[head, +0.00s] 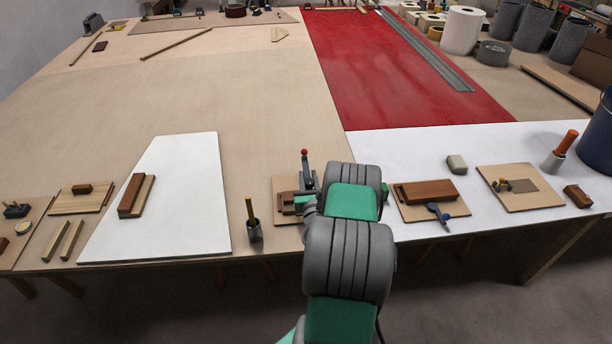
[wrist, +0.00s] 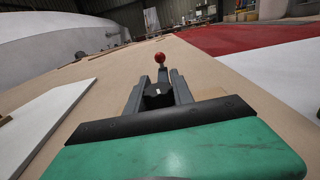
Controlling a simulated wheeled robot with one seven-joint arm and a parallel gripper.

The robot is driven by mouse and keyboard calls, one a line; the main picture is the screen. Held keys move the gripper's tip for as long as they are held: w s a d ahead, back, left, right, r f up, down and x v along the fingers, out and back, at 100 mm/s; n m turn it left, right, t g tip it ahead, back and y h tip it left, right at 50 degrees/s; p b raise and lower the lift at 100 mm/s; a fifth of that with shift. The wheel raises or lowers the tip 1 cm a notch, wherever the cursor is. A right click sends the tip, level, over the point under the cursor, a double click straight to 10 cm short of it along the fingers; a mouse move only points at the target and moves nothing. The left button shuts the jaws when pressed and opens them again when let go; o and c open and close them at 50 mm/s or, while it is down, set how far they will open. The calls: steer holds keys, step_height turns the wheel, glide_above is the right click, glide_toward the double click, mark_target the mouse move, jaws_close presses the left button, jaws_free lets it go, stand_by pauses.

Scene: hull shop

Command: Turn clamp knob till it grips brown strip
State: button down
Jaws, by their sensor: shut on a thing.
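My gripper (wrist: 160,80) is shut on the black clamp knob (wrist: 157,96), which sits between its two grey fingers in the wrist view. A small white mark shows on the knob. The clamp (head: 305,172) has a grey upright lever with a red ball on top; the red ball (wrist: 159,57) also shows beyond the fingers in the wrist view. The brown strip (head: 287,204) lies low beside the clamp on a small board (head: 283,184), partly hidden. My arm covers the knob in the head view. I cannot tell whether the clamp touches the strip.
A dark cup with a yellow-handled tool (head: 253,232) stands left of the clamp board. A white panel (head: 170,215) lies left. The tabletop behind the clamp is clear.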

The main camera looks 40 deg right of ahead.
mark_target(310, 188)
steer(key=c, duration=1.1)
jaws_free()
steer(key=shift+f, duration=0.1)
steer(key=shift+s+a+f+b, duration=0.1)
steer(key=shift+s+a+b, duration=0.1)
steer(key=shift+s+b, duration=0.15)
steer(key=b+v, duration=0.2)
steer(key=v, duration=0.4)
steer(key=shift+b, duration=0.3)
steer(key=shift+s+a+r, duration=0.2)
steer(key=shift+s+a, duration=0.1)
steer(key=shift+s, duration=0.05)
